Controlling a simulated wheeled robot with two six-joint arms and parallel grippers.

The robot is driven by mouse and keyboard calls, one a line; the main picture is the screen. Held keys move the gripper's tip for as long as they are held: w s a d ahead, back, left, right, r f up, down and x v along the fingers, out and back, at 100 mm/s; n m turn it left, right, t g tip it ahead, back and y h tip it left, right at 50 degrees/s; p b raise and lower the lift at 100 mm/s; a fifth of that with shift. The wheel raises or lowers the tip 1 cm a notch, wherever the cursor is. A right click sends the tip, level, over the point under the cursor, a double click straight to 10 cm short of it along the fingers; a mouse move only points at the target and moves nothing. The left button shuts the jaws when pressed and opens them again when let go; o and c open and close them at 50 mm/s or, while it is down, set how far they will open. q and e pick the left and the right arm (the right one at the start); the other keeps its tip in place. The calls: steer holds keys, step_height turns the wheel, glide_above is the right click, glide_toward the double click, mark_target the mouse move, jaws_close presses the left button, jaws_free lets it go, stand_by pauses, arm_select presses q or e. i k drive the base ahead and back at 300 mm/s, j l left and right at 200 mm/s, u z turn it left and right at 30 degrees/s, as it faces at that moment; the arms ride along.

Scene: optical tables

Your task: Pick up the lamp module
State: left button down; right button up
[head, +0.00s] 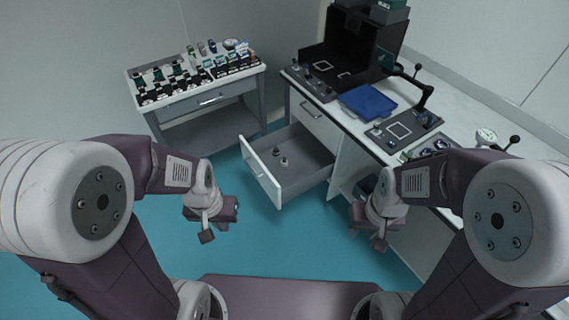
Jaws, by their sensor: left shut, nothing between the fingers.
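I cannot tell for sure which thing is the lamp module. Two small grey cylindrical parts (280,157) stand in the open drawer (301,165) of the right-hand bench, and several small modules (178,70) stand on the side table at the back left. My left gripper (217,229) is shut and empty, above the floor in front of the drawer and to its left. My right gripper (367,232) hangs in front of the bench, to the right of the drawer, apart from any part. Its finger opening is too small to make out.
The white bench (342,121) carries a black open housing (345,55), a blue tray (367,102), a dark plate with a white square outline (400,131) and black-knobbed levers. The pulled-out drawer juts over the teal floor (270,240). The side table (205,98) has a closed drawer.

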mark_target(283, 162)
steer(key=i+j+u, duration=0.45)
steer(key=i+j, duration=0.7)
